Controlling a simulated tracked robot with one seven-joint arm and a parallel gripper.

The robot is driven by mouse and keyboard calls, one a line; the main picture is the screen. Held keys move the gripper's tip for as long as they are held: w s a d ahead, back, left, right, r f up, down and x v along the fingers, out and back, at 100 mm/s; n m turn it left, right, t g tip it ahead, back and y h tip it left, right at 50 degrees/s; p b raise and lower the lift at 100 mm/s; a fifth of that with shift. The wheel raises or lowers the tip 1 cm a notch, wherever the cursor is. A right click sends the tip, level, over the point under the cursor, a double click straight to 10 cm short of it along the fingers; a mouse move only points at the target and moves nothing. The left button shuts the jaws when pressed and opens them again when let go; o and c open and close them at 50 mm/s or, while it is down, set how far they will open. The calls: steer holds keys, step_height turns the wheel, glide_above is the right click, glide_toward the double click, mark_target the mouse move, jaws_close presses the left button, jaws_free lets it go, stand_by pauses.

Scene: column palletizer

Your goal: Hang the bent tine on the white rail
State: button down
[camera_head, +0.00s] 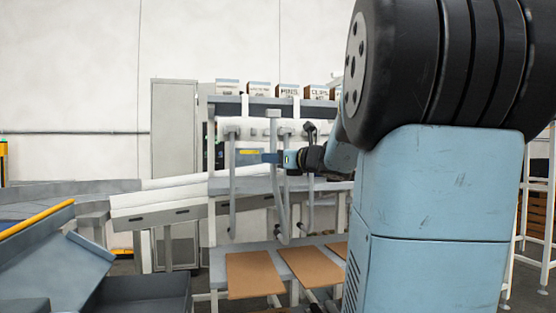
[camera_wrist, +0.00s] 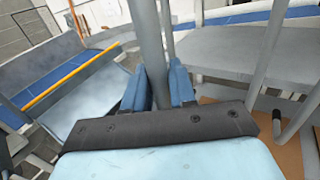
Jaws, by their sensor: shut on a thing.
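My gripper (camera_head: 271,157) is shut on a long grey tine (camera_head: 275,190), which hangs roughly upright from a blocky top and curves towards its lower end. In the wrist view the blue fingers (camera_wrist: 158,88) stand on either side of the grey shaft (camera_wrist: 148,35). The white rail (camera_head: 256,128) runs across the rack behind. The held tine's top is in front of the rail; I cannot tell whether it touches it. Another grey tine (camera_head: 232,185) hangs at the left, and one with a dark top (camera_head: 310,190) hangs at the right.
Several labelled boxes (camera_head: 259,88) stand on the rack's upper shelf. Brown boards (camera_head: 254,274) lie on the lower shelf. A grey conveyor (camera_head: 160,203) and a blue-grey chute (camera_head: 60,268) are at the left. Neighbouring tines stand close on both sides of the held one.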

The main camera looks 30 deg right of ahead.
steer(key=w+d+f, duration=0.1)
steer(key=w+d, duration=0.1)
steer(key=w, duration=0.7)
steer(key=w+d+f, duration=0.1)
steer(key=w+d, duration=0.2)
steer(key=w, duration=0.6)
steer(key=shift+w+f, duration=0.2)
steer(key=shift+f, duration=0.2)
stand_by(3.6)
steer(key=shift+f, duration=0.1)
stand_by(0.7)
steer(key=c, duration=0.8)
jaws_free()
steer(key=shift+c, duration=0.2)
steer(key=shift+f, duration=0.1)
steer(key=v, duration=1.3)
steer(key=shift+s, duration=0.35)
